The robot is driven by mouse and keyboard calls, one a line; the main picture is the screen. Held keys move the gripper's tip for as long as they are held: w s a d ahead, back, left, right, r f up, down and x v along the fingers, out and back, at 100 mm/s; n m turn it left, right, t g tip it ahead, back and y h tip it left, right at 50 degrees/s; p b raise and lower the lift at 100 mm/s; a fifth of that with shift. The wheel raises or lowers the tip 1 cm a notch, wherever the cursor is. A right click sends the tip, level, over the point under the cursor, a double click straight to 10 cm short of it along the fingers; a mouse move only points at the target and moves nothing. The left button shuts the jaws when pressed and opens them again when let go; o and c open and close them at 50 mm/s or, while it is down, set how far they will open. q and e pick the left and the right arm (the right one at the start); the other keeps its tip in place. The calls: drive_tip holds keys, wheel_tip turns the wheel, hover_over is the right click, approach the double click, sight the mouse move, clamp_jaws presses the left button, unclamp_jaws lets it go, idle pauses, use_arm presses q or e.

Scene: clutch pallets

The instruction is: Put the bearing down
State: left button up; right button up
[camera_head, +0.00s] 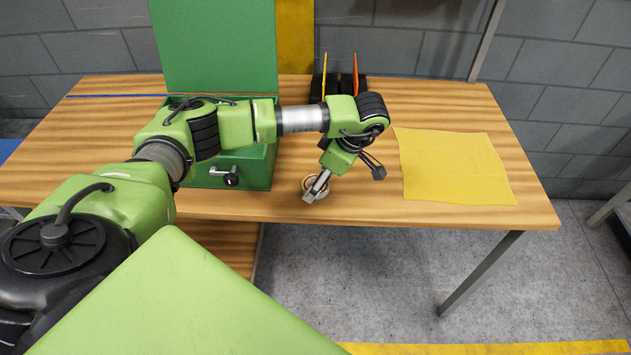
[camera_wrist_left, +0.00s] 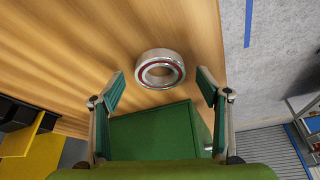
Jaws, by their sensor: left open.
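The bearing (camera_wrist_left: 163,86), a silver ring with a dark red band, appears to lie flat on the wooden table near its front edge. In the head view only part of the bearing (camera_head: 326,190) shows, behind my left gripper. My left gripper (camera_head: 317,186) points down over it. In the left wrist view the two fingers of my left gripper (camera_wrist_left: 160,73) stand wide apart, one on each side of the bearing, with a gap on both sides. My right gripper is not in view.
A green box (camera_head: 262,168) with its tall lid (camera_head: 215,45) raised stands left of the bearing. A black rack (camera_head: 345,88) with yellow and orange plates is at the back. A yellow mat (camera_head: 455,168) lies to the right. The wooden table (camera_head: 390,210) is bare between bearing and mat.

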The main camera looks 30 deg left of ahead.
use_arm(q)
drive_tip(key=shift+a+f, duration=0.15)
drive_tip(key=shift+f, duration=0.25)
drive_tip(key=c, duration=1.5)
drive_tip(key=shift+r, duration=0.1)
drive_tip(key=shift+c, duration=0.2)
